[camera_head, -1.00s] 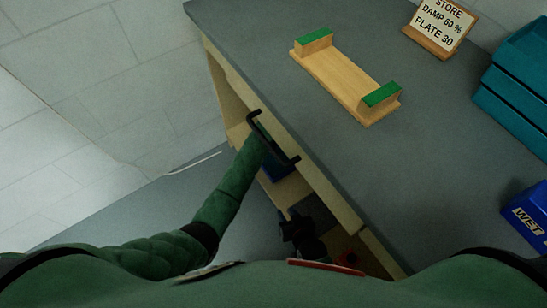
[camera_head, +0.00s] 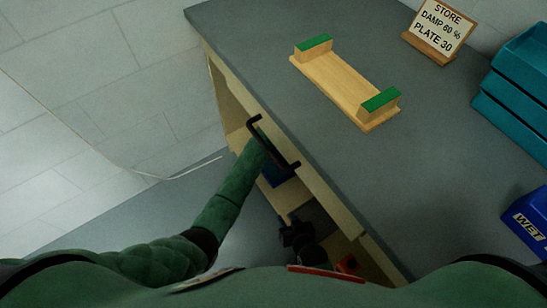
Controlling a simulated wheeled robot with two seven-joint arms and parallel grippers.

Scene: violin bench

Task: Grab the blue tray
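Under the bench front, a dark blue piece (camera_head: 283,172) shows beside the end of my left sleeve; most of it is hidden, and I cannot tell whether it is the tray. At the far right, a blue box marked WET (camera_head: 529,220) stands on the bench, cut off by the picture edge.
The grey bench top (camera_head: 400,190) is mostly clear. A sign (camera_head: 438,28) and stacked teal trays (camera_head: 518,95) stand farther right.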

